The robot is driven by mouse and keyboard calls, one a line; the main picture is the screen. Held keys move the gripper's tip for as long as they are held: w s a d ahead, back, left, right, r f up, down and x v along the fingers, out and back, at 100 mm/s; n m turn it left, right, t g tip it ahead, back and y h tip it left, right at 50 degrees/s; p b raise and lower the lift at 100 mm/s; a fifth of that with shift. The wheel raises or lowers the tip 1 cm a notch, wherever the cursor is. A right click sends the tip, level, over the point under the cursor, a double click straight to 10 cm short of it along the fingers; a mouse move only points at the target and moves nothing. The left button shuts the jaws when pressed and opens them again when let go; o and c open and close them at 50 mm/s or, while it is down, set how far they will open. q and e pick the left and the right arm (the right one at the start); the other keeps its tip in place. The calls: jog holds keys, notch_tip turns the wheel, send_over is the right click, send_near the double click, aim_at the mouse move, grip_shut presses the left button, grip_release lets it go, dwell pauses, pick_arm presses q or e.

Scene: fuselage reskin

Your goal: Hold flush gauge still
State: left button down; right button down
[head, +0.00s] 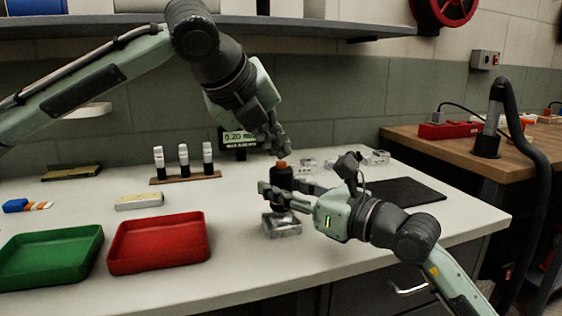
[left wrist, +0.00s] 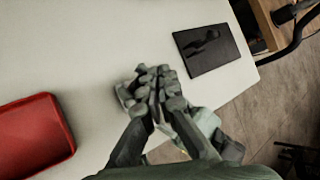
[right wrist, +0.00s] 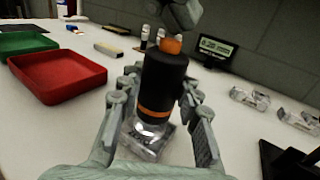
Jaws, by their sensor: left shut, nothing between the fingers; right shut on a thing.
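The flush gauge (head: 281,186) is a black cylinder with an orange top and an orange band low down. It stands upright on a clear block (head: 281,226) on the white bench. My right gripper (head: 268,197) is shut on the gauge; in the right wrist view its fingers lie on both sides of the gauge (right wrist: 163,82). My left gripper (head: 280,147) is shut and empty just above the orange top. In the left wrist view my left gripper (left wrist: 153,80) hides the gauge. I cannot tell whether its fingertips touch the top.
A small display (head: 238,140) reads about 0.20. Several dark bottles with white caps (head: 183,158) stand in a rack behind. A red tray (head: 158,243) and a green tray (head: 50,257) are at left. A dark mat (head: 402,192) lies at right.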

aim_at(278, 164)
pick_arm(q)
jog(key=shift+f, duration=0.55)
dwell(0.5)
jog(key=shift+r, duration=0.95)
jog(key=shift+r, duration=2.5)
pick_arm(e)
jog(key=c, duration=1)
grip_release()
